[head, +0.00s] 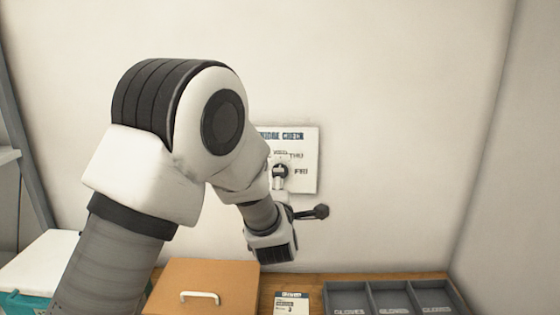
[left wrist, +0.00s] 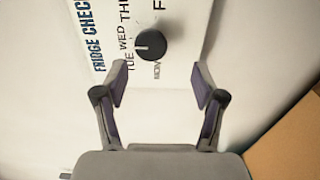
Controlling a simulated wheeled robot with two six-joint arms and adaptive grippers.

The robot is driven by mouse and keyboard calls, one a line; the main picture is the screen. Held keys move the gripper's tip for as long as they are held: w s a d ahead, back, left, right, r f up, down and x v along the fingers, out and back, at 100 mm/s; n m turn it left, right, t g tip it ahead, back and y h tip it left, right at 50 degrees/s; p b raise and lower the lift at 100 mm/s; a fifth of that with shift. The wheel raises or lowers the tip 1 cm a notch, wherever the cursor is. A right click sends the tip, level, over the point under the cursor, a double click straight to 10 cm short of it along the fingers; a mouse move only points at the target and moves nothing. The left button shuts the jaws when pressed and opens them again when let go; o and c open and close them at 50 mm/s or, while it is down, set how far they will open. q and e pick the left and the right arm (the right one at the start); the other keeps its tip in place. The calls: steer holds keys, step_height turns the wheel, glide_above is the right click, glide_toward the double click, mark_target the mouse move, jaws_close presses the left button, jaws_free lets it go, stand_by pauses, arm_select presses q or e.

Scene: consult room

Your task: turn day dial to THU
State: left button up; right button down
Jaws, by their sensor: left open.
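The white FRIDGE CHECK panel (head: 307,180) is on the wall, partly hidden by my left arm in the head view. In the left wrist view the panel (left wrist: 103,12) appears turned sideways. Its round dark day dial (left wrist: 151,46) has a white mark that points toward WED. THU is one label further round, then a cut-off label beginning with F. My left gripper (left wrist: 158,85) is open and empty, its fingertips either side of the dial's line but short of it, with a visible gap. My right gripper is not in view.
Below the panel, a wooden counter holds an orange-brown box (head: 205,285) with a white handle, a small label card (head: 291,303) and a grey divided tray (head: 392,287) marked GLOVES. A white-lidded teal container (head: 40,262) stands at left. The wall right of the panel is clear.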

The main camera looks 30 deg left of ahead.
arm_select(q)
steer(key=p+x, duration=0.1)
steer(key=x, duration=0.1)
steer(key=p+x, duration=0.1)
steer(key=x, duration=0.1)
steer(key=p+x, duration=0.1)
steer(key=x, duration=0.2)
steer(key=shift+r+p, duration=0.35)
steer(key=shift+p, duration=0.05)
steer(key=shift+s+d+r, duration=0.25)
steer(key=shift+s+d, duration=0.05)
steer(key=shift+s, duration=0.05)
steer(key=shift+s+d+r, duration=0.1)
steer(key=shift+s+d, duration=0.05)
steer(key=c, duration=1.1)
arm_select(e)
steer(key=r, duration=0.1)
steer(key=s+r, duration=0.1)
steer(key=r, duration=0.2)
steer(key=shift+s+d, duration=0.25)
